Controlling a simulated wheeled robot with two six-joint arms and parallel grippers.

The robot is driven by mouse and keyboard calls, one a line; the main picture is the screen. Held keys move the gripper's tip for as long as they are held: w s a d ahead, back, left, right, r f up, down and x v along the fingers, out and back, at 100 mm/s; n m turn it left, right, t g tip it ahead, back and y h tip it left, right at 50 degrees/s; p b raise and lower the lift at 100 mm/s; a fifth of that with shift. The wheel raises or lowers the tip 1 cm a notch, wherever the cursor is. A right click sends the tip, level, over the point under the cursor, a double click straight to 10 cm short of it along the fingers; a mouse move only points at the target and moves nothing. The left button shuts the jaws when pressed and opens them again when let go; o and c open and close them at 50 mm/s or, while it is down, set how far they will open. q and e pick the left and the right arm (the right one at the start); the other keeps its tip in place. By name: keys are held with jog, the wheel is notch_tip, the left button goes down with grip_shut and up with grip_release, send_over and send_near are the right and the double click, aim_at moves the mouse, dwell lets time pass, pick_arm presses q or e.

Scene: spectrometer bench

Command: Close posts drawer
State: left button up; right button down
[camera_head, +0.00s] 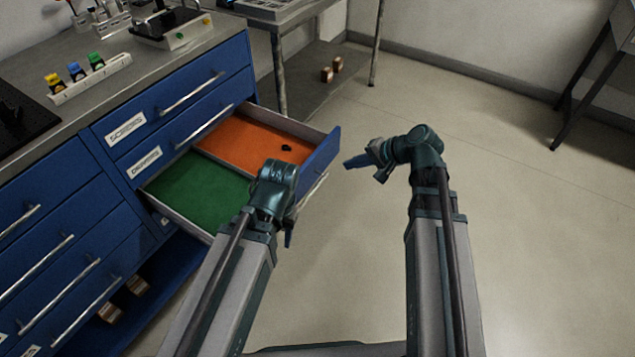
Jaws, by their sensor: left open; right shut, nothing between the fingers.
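An open drawer (218,160) sticks out of the blue cabinet; I take it to be the posts drawer, though its own label is not readable. It has a green section, an orange section and a small dark object (287,148) on the orange part. Its blue front (323,152) carries a pale bar handle (312,190), partly hidden behind my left wrist. My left gripper (289,236) is open at the near end of the drawer front; its fingers are mostly hidden, and I cannot tell whether it touches. My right gripper (357,162) is shut and empty, right of the drawer front.
Two closed drawers (190,106) sit above the open one, and more closed drawers (50,240) stand to the left. The bench top (110,90) holds a white rack (90,80) and instruments. A metal table (310,70) stands behind. The floor (530,200) to the right is clear.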

pick_arm(q)
jog(key=shift+s+f, duration=0.1)
jog(key=shift+f, duration=0.15)
pick_arm(e)
jog(key=shift+d+f, duration=0.1)
jog(key=shift+d, duration=0.05)
jog(key=b, duration=0.7)
send_near(309, 167)
jog(key=x, duration=0.5)
jog(key=shift+s+d+f, duration=0.25)
jog(key=shift+d+f, duration=0.05)
jog(key=shift+f, duration=0.05)
pick_arm(q)
notch_tip(309, 167, down, 7)
jog(key=shift+r, duration=0.15)
pick_arm(e)
jog(key=shift+w+a, duration=0.4)
jog(key=shift+a, duration=0.15)
